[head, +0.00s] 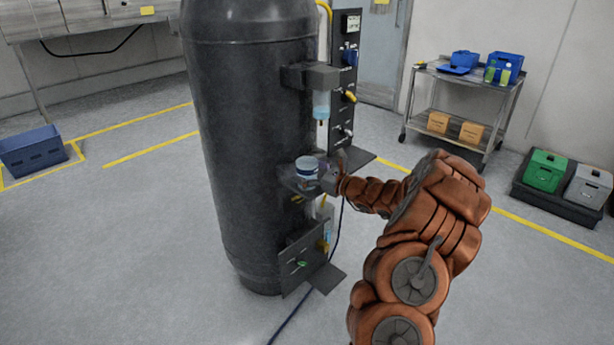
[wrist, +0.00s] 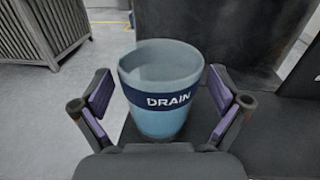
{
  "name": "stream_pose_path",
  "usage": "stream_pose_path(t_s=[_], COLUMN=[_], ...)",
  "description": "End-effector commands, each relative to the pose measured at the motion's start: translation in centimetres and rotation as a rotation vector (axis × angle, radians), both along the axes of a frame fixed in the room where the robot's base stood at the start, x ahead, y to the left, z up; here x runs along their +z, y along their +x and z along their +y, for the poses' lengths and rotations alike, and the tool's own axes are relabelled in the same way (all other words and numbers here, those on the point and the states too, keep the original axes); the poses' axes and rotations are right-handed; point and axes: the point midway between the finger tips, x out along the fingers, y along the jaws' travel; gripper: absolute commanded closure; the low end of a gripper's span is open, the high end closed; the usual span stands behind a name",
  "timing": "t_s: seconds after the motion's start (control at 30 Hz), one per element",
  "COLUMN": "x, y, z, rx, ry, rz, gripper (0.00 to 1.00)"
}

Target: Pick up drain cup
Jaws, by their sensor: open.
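The drain cup (wrist: 160,78) is light blue with a dark blue band lettered DRAIN. In the wrist view it stands upright and looks empty as far as its inside shows. My gripper (wrist: 160,112) is open, with one purple-padded finger on each side of the cup and a visible gap on both sides. In the head view the cup (head: 307,167) stands on a small dark shelf (head: 296,183) on the front of the tall black tank. My gripper (head: 330,176) reaches it from the right and is partly hidden there.
The black tank (head: 245,130) rises right behind the cup. A clear bottle (head: 321,105) hangs from a bracket above it. A panel with valves (head: 345,80) and a side plate (head: 359,159) are close by. A cart (head: 465,75) and bins stand farther off.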

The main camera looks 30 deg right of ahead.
Motion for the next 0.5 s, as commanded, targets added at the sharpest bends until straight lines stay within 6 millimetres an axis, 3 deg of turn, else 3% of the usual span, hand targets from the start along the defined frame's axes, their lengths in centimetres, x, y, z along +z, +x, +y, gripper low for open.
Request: stream_pose_path(t_s=[0.07,0.5], x=[0.0,0.01], y=[-0.02,-0.03], z=[-0.02,-0.02], rx=[0.0,0.0], ry=[0.0,-0.001], rz=[0.0,0.0], gripper=[0.05,0.5])
